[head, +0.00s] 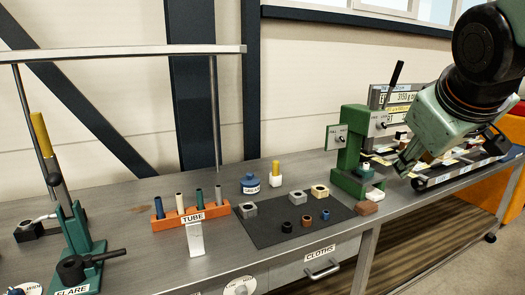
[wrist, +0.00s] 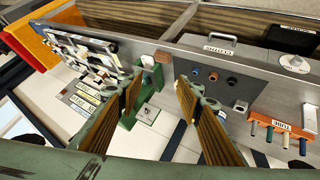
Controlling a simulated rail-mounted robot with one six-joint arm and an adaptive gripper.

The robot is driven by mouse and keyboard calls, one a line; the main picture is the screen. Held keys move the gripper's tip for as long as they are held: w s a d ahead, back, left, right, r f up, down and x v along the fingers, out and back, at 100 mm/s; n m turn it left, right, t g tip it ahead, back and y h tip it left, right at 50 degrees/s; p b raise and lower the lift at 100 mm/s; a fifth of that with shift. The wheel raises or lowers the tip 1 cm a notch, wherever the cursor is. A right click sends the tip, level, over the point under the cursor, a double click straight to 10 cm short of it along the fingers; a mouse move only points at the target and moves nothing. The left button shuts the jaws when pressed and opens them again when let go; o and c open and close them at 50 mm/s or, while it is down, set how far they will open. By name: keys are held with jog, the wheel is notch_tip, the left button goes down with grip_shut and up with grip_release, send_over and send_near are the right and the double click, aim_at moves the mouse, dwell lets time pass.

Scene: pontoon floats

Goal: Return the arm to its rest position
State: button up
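My gripper (head: 404,164) hangs from my arm at the right of the head view, in front of the right end of the bench. In the wrist view, which looks down with the bench upside down, my gripper (wrist: 158,88) has its two ribbed fingers spread apart.
A green press (head: 355,150) stands left of my gripper. The sloped rack (head: 450,180) holds several parts. A dark mat (head: 270,228) carries small blocks and rings. An orange tube rack (head: 178,222) and a green flaring tool (head: 80,235) stand further left. Open air surrounds the gripper's left side.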

jog(key=s+a+f+m+g+y, duration=0.1)
jog(key=s+a+f, duration=0.2)
jog(key=s, duration=0.6)
jog(key=s+a+f+m+g+y, duration=0.1)
jog(key=s+a+f+g, duration=0.1)
jog(key=s+a, duration=0.3)
jog(key=s+a+f+m+g, duration=0.1)
jog(key=s+a+f, duration=0.3)
jog(key=s, duration=1)
jog(key=shift+a+f+g+y, duration=0.3)
jog(key=shift+a+f+y, duration=0.05)
jog(key=shift+y, duration=0.05)
jog(key=shift+s, duration=0.1)
jog(key=shift+d, duration=0.1)
jog(key=c, duration=0.4)
